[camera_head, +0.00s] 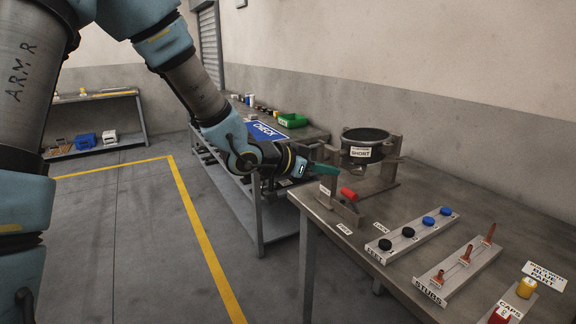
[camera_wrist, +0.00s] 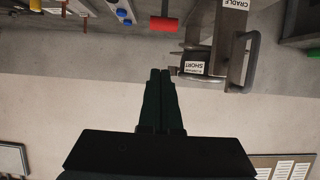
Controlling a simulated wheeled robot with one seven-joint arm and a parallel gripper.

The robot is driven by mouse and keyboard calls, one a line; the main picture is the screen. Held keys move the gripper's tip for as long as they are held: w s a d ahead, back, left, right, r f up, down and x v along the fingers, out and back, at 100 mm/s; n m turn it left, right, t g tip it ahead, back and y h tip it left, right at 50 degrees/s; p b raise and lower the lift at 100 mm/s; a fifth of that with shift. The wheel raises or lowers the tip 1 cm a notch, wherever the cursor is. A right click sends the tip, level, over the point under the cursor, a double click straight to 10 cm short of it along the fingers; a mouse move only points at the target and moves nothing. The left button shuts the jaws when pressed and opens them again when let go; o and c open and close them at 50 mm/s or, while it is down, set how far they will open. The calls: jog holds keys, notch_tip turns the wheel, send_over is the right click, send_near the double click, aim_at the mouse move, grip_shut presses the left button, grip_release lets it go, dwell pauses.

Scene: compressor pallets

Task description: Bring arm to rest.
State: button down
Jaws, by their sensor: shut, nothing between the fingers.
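My gripper (camera_head: 325,169) is at the end of my bent arm, over the near left part of the workbench, beside the dark round compressor part labelled SHORT (camera_head: 366,146). That part sits in a metal cradle (camera_head: 388,172). In the wrist view my gripper's two dark green fingers (camera_wrist: 160,75) lie together, with nothing between them. The wrist view looks upside down, with the cradle (camera_wrist: 228,55) and its SHORT label at the upper right. A red cylinder (camera_wrist: 164,24) shows above the fingertips there; in the head view it is the red handle (camera_head: 349,194) just below my gripper.
On the workbench (camera_head: 400,205) are a rack with black and blue knobs (camera_head: 412,236), a STUBS rack (camera_head: 458,272) and a CAPS rack (camera_head: 512,302). Behind stands another table with a blue CHECK sign (camera_head: 265,131) and a green bin (camera_head: 292,120). The floor left of the yellow line (camera_head: 198,240) is clear.

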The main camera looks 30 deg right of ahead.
jog(key=w+a+f+n+t+y, duration=0.25)
jog(key=w+a, duration=0.25)
jog(key=a, duration=0.4)
jog(key=w+a+f+n+t+y, duration=0.1)
jog(key=w+a+n+t+y, duration=0.15)
jog(key=w+a, duration=0.45)
jog(key=w+a+f+n+t+y, duration=0.1)
jog(key=w+a+n+y, duration=0.25)
jog(key=a, duration=0.75)
jog(key=s+a+n+g+y, duration=0.1)
jog(key=s+a+n, duration=0.3)
jog(key=a, duration=0.7)
jog(key=s+a+n+g+y, duration=0.2)
jog(key=s+a+n, duration=0.3)
jog(key=a, duration=0.6)
jog(key=shift+s+a+f+g+y, duration=0.3)
jog(key=shift+s+a+f+y, duration=0.1)
jog(key=shift+s+y, duration=0.45)
